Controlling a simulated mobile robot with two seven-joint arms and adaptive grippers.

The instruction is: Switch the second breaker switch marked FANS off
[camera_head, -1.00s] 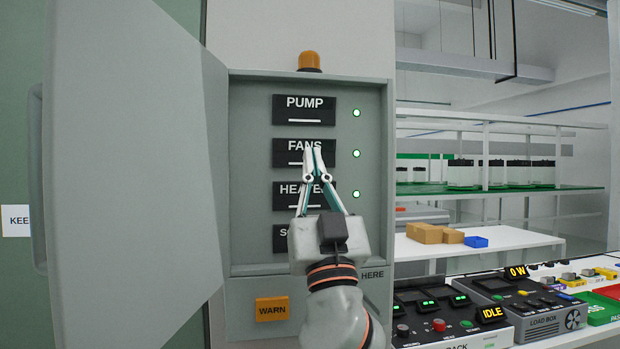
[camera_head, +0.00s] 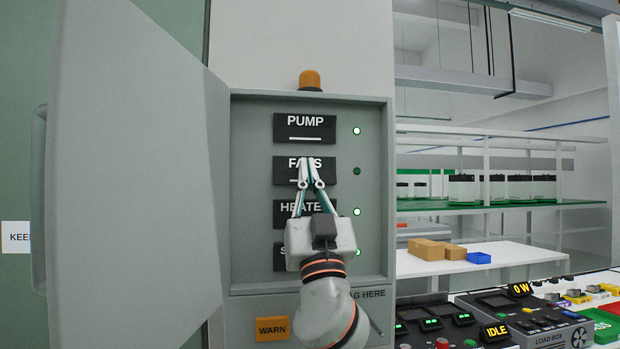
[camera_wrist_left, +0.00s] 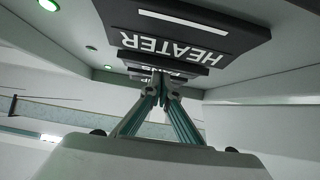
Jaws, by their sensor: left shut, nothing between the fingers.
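The breaker panel (camera_head: 362,240) stands open with labelled switches stacked in a column. The FANS switch (camera_head: 283,170) is second from the top, and its lamp (camera_head: 356,171) is dark. The PUMP lamp (camera_head: 356,131) and the HEATER lamp (camera_head: 356,212) are lit green. My left gripper (camera_head: 306,163) is shut and empty, its fingertips in front of the FANS switch, hiding part of its label. In the left wrist view the fingertips (camera_wrist_left: 163,76) are together beneath the upside-down HEATER switch (camera_wrist_left: 190,30). Whether they touch the FANS switch I cannot tell. My right gripper is not in view.
The open panel door (camera_head: 135,160) fills the left side. An amber beacon (camera_head: 310,80) sits on top of the panel. A WARN plate (camera_head: 272,329) is below. A bench with a load box (camera_head: 548,335) and shelves stand to the right.

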